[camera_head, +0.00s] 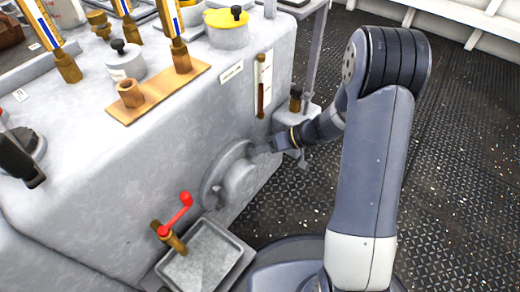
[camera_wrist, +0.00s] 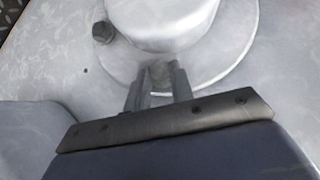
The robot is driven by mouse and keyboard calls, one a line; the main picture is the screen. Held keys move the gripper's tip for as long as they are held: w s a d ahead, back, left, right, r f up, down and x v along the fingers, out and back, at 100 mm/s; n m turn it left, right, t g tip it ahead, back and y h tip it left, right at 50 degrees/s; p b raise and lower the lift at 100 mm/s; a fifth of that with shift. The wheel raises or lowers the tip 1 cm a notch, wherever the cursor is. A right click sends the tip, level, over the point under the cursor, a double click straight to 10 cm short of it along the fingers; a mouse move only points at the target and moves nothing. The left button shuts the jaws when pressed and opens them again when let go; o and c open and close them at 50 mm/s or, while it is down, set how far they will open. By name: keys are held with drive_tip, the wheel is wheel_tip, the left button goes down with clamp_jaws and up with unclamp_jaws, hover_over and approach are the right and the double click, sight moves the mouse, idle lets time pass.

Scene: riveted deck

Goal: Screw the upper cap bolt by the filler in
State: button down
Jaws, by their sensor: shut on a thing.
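A round grey flanged cap (camera_head: 238,183) is on the side of the grey machine, with a raised hub. It fills the top of the wrist view (camera_wrist: 225,60). A dark bolt head (camera_wrist: 103,32) sits at the flange's left edge in the wrist view. My gripper (camera_head: 262,148) is at the flange's upper rim in the head view. In the wrist view its fingers (camera_wrist: 160,78) are shut on a small grey bolt at the flange edge. The fingers hide most of it, so its depth cannot be told.
A red-handled tap (camera_head: 178,215) juts out below the cap, above a grey metal tray (camera_head: 203,258). A sight gauge (camera_head: 262,85) is on the machine's side above my gripper. Gauges and cups crowd the machine top. Dark riveted deck (camera_head: 470,150) is open at the right.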

drive_tip(key=m+g+y, duration=0.1)
drive_tip(key=m+y, duration=0.2)
drive_tip(key=f+m+g+y, duration=0.1)
drive_tip(key=m+y, duration=0.2)
drive_tip(key=f+m+y, duration=0.1)
drive_tip(key=m+y, duration=0.1)
drive_tip(key=y, duration=0.1)
drive_tip(key=shift+w+d+f+m+g, duration=0.1)
drive_tip(key=shift+w+d+m+g, duration=0.1)
drive_tip(key=shift+m+g, duration=0.2)
drive_tip(key=shift+y, duration=0.3)
idle(0.5)
drive_tip(key=c, duration=1.2)
unclamp_jaws()
